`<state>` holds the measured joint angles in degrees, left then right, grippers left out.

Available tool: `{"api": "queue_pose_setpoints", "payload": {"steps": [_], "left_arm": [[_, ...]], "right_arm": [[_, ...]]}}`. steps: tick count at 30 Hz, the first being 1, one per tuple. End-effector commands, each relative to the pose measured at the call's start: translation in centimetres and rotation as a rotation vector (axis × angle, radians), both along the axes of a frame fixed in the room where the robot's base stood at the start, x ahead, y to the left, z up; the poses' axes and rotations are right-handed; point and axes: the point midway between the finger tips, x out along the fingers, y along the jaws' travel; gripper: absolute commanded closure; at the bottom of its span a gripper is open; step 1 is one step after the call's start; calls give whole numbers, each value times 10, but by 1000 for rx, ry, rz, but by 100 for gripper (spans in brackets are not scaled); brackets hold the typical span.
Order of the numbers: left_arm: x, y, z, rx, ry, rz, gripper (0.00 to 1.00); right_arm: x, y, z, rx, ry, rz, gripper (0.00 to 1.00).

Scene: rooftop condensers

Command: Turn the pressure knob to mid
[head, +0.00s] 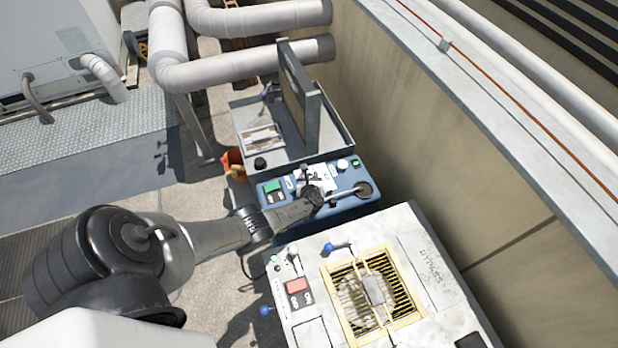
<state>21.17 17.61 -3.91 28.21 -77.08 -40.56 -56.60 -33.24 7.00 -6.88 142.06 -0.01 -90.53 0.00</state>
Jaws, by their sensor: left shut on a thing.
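A blue control box (275,207) stands in the middle of the head view, with a green panel patch (272,186), a white plate (322,174) and small controls on its top. My left gripper (315,196) reaches in from the left, low over the box's top face. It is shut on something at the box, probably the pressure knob. The jaws hide that part, so I cannot read the knob's setting. A round dark-rimmed part (364,189) sits at the box's right end. My right gripper is not in view.
A pale condenser unit (440,243) with a yellow-framed grille (350,272) and a red switch (297,286) stands in front. A grey tray (334,128) with an upright panel (299,90) is behind the box. A wall (410,110) closes off the right.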

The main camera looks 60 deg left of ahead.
Motion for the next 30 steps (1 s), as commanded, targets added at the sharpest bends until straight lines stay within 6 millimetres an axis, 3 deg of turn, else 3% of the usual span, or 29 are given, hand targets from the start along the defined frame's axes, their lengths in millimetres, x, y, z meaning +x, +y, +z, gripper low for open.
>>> {"api": "queue_pose_setpoints", "payload": {"steps": [20,21,28,30], "left_arm": [[0,0,0,0,0,51,81],[0,0,0,0,0,51,54],[0,0,0,0,0,51,32],[0,0,0,0,0,51,31]], "right_arm": [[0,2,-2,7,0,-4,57],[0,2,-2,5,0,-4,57],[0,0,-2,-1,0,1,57],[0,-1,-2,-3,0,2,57]]}}
